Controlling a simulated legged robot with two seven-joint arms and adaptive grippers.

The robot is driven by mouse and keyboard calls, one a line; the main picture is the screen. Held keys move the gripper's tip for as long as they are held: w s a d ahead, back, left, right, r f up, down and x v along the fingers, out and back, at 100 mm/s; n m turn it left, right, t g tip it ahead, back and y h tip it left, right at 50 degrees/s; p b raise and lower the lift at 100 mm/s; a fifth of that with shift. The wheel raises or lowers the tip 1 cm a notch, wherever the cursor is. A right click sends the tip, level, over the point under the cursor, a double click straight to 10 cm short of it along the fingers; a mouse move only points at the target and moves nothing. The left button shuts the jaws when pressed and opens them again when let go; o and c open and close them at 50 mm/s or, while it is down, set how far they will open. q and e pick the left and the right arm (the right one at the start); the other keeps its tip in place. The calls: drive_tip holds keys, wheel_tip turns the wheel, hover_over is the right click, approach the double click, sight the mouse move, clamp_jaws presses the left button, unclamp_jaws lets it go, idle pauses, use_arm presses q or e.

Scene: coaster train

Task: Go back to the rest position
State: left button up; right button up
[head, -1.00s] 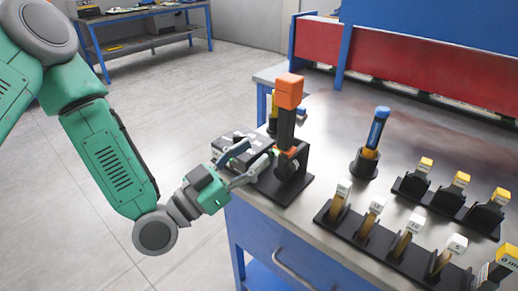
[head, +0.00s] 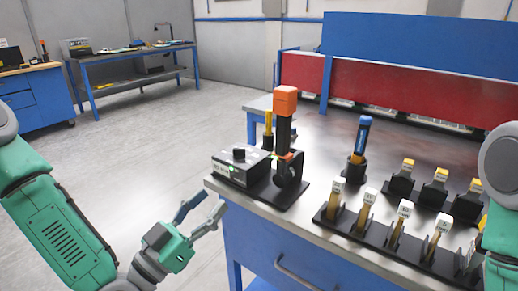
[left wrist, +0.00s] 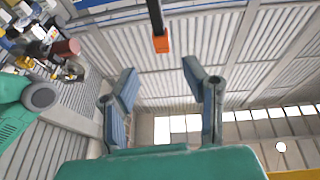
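My left gripper (head: 205,213) is open and empty, in the air in front of the workbench's left corner. It is apart from the bench and everything on it. In the left wrist view its two fingers (left wrist: 160,95) are spread with nothing between them. My right arm shows at the right edge of the head view, but its gripper is out of view.
The workbench (head: 325,135) holds a black device (head: 241,165), an orange-topped tool (head: 285,105) in a stand, a blue-handled tool (head: 362,135), and two racks of labelled pieces (head: 367,207). The floor (head: 150,150) to the left is clear.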

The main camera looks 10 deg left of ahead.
use_arm(q)
drive_tip(key=s+d+f+g+y, duration=0.1)
drive_tip(key=s+f+g, duration=0.25)
drive_tip(key=f, duration=0.35)
drive_tip(key=s+f+n+g+y, duration=0.1)
drive_tip(key=s+f+g+y, duration=0.2)
drive_tip(key=f, duration=0.5)
drive_tip(key=s+d+f+g, duration=0.1)
drive_tip(key=s+f+g, duration=0.25)
drive_tip(key=f, duration=0.35)
drive_tip(key=s+a+f+n+g+y, duration=0.4)
drive_tip(key=s+a+f+g+y, duration=0.3)
drive_tip(key=s+a, duration=0.6)
wheel_tip(320, 180, down, 2)
drive_tip(key=shift+s+f+g, duration=0.15)
drive_tip(key=shift+s+g, duration=0.55)
drive_tip(key=shift+s, duration=0.1)
drive_tip(key=shift+w, duration=0.1)
drive_tip(key=shift+d, duration=0.1)
